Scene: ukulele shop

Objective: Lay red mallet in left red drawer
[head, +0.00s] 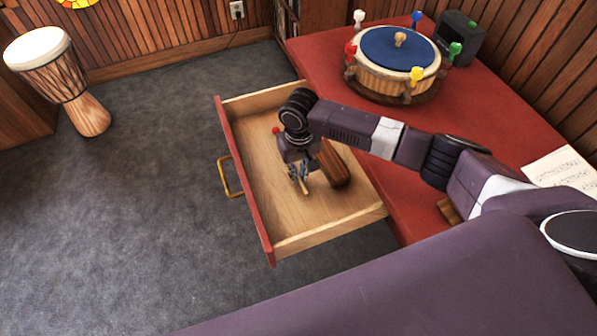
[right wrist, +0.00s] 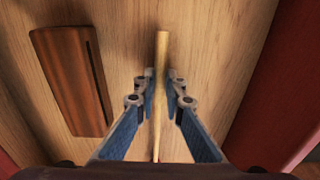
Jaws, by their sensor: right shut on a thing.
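The left red drawer (head: 246,107) is pulled open, with a red front, a brass handle and a pale wooden inside. My right gripper (head: 298,172) is down inside it, shut on the thin wooden handle of the red mallet (head: 276,131). The mallet's red head shows just left of my wrist, and the handle end shows below the fingers. In the right wrist view, my fingers (right wrist: 161,92) pinch the handle (right wrist: 162,50) over the drawer floor; the head is hidden there. I cannot tell whether the mallet touches the floor. My left gripper is not in view.
A dark brown wooden block (head: 334,166) lies in the drawer beside my gripper; it also shows in the right wrist view (right wrist: 72,80). A round drum (head: 392,82) with coloured knobs, a dark box (head: 462,35) and sheet music (head: 562,170) are on the red top. A tall drum (head: 62,75) stands on the floor.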

